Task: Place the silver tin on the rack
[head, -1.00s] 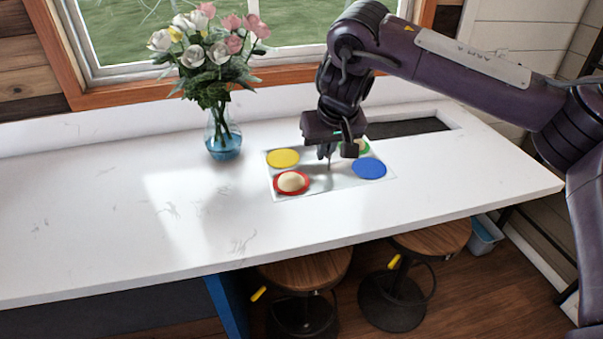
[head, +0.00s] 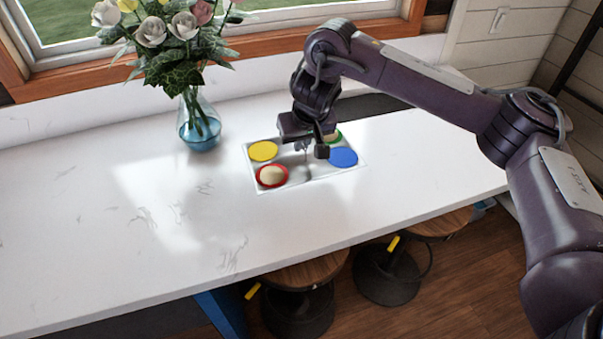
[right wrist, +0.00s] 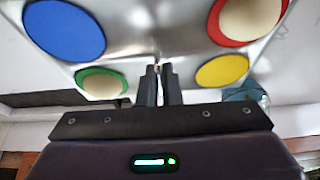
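My right gripper (right wrist: 160,70) is over the middle of a pale, shiny board on the counter, pointing down; it also shows in the head view (head: 306,146). Its two fingers are close together with only a narrow gap, and I see no object held between them. I cannot make out a silver tin or a rack in either view. My left gripper is not in view.
The board (head: 309,173) carries yellow (head: 263,151), red (head: 260,180), blue (head: 343,157) and green (head: 338,134) discs. Cream domed pieces sit on red and green. A flower vase (head: 199,130) stands left on the white counter (head: 100,220). Stools (head: 303,272) stand below its front edge.

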